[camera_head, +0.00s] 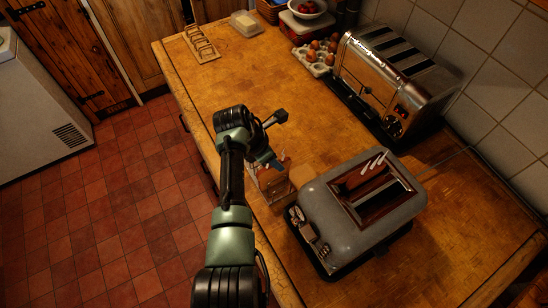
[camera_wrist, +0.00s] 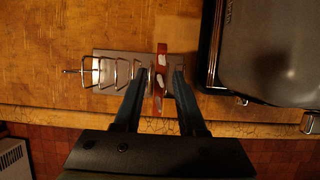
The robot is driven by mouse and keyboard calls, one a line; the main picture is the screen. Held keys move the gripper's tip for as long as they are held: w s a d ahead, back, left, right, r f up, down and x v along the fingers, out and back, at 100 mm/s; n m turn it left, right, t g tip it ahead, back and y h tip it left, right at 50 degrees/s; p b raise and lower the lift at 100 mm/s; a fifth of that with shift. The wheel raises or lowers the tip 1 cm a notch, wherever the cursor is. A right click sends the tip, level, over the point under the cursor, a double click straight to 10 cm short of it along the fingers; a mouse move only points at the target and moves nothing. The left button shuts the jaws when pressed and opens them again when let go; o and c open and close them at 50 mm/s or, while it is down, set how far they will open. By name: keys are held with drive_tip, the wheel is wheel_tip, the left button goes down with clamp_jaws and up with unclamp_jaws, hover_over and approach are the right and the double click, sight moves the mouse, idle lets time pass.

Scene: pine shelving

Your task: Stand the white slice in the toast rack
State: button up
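The wire toast rack (camera_wrist: 115,70) lies below my gripper in the wrist view, its loops in a row on a flat base. In the head view this rack (camera_head: 270,182) is partly hidden by my arm. A thin reddish-brown piece with white patches (camera_wrist: 161,77) stands edge-on at the rack's right end, between my fingers; it may be the slice, but I cannot be sure. My gripper (camera_wrist: 163,76) seems open around it, with narrow gaps on both sides. Whether the piece rests in a slot is not clear. No plainly white slice shows elsewhere.
A grey toaster (camera_head: 352,212) stands close to the right of the rack; its side also shows in the wrist view (camera_wrist: 270,50). A larger chrome toaster (camera_head: 395,75) stands behind. Another rack (camera_head: 201,45), a clear box (camera_head: 246,23) and an egg tray (camera_head: 316,60) are farther back.

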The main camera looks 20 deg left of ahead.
drive_tip(key=shift+o, duration=0.5)
drive_tip(key=b+v, duration=0.1)
drive_tip(key=v, duration=1.2)
drive_tip(key=shift+b, duration=0.3)
